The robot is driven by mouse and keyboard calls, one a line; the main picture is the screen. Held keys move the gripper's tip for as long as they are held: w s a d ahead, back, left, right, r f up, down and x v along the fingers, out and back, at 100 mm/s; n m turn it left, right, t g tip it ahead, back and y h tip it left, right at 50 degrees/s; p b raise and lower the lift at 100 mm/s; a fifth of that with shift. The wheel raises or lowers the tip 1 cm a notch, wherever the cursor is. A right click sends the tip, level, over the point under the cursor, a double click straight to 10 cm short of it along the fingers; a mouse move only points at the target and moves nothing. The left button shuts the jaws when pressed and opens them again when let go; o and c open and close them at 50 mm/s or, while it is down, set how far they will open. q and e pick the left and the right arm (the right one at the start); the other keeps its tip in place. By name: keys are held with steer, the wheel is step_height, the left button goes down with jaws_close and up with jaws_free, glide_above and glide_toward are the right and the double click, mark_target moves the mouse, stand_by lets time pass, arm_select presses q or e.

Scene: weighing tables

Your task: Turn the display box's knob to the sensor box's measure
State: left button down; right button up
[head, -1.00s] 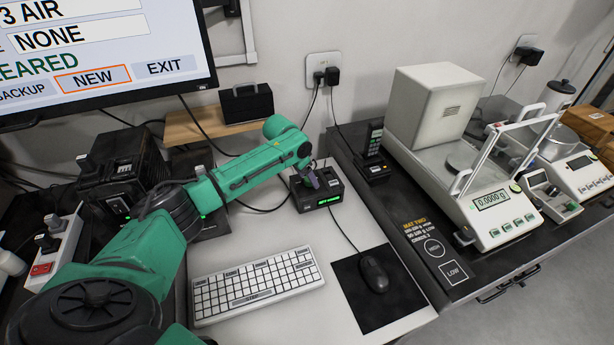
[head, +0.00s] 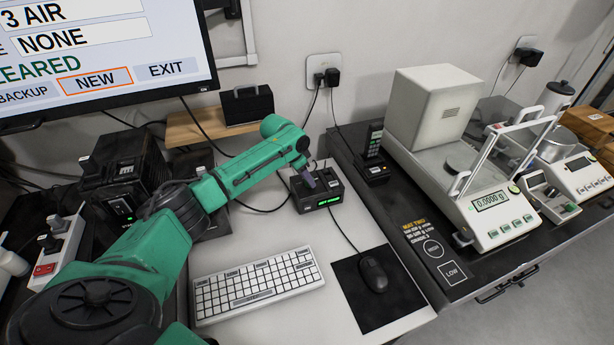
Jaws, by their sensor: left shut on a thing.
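The display box (head: 337,190) is a small black box with a lit green readout on its front, standing at the back of the white desk. My left gripper (head: 309,181) reaches down onto its top from the left. It is shut on the knob, which the fingers hide. The readout is too small to read. I cannot tell for sure which box is the sensor box; a dark box behind my left forearm is mostly hidden. My right gripper is not in view.
A white keyboard (head: 256,285) and a black mouse (head: 374,274) lie in front of the display box. A bulky black device (head: 124,172) stands at left. A balance (head: 492,203) reading 0.0000 g stands on the dark table at right. A monitor (head: 105,55) hangs at upper left.

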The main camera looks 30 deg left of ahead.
arm_select(q)
steer(key=shift+w+m+g+h+b, duration=0.1)
steer(key=shift+m+g+h+b, duration=0.2)
steer(key=shift+m, duration=0.8)
steer(key=shift+a+m+h+b, duration=0.1)
steer(key=shift+m+h+b, duration=0.2)
steer(key=shift+m+b, duration=0.5)
steer(key=shift+g, duration=0.3)
steer(key=c, duration=0.5)
jaws_free()
steer(key=v, duration=1.4)
steer(key=shift+r, duration=0.3)
